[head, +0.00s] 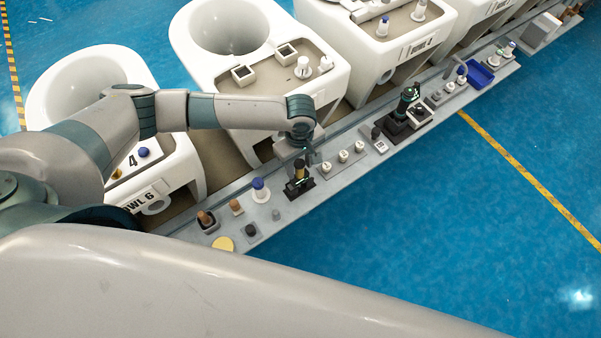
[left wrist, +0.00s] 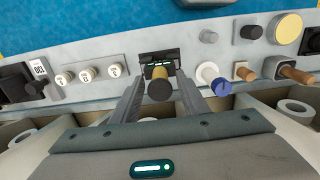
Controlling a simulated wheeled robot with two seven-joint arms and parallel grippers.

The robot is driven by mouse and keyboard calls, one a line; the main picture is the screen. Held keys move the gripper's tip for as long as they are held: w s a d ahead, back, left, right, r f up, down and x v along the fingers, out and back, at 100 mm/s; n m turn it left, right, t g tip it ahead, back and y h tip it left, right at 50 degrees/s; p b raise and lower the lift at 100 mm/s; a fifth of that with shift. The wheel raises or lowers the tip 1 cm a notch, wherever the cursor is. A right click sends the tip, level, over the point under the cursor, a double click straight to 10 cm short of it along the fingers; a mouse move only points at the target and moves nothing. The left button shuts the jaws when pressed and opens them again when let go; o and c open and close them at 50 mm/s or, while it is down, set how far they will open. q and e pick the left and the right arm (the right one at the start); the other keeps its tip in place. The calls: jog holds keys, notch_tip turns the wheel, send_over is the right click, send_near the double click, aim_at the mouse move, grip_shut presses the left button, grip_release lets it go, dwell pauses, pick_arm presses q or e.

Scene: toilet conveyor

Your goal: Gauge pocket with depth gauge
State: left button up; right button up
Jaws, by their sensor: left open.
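A dark upright tool with a brass-coloured band, which looks like the depth gauge (head: 297,184), stands in a black holder on the long grey shelf (head: 330,193). In the left wrist view its round dark end (left wrist: 160,91) lies between my two fingers. My left gripper (head: 301,166) is open around or just above it; I cannot tell whether the fingers touch it. It also shows in the left wrist view (left wrist: 160,82). Two square blocks with dark pockets (head: 243,74) (head: 286,52) sit on the white bowl unit (head: 215,92) behind the shelf. My right gripper is out of view.
Three white numbered knobs (head: 343,156) stand to the right of the holder. A white piece with a blue top (head: 260,190) stands to its left. A dark green tool (head: 408,100) and a blue tray (head: 480,75) are farther right. The blue floor in front is clear.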

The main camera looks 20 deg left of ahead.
pick_arm(q)
jog(key=c, duration=0.9)
jog(key=shift+o, duration=0.2)
jog(key=shift+r+p, duration=0.6)
jog(key=shift+p, duration=0.45)
jog(key=shift+r, duration=0.15)
jog(key=shift+r+p, duration=2.65)
jog(key=shift+p, duration=0.7)
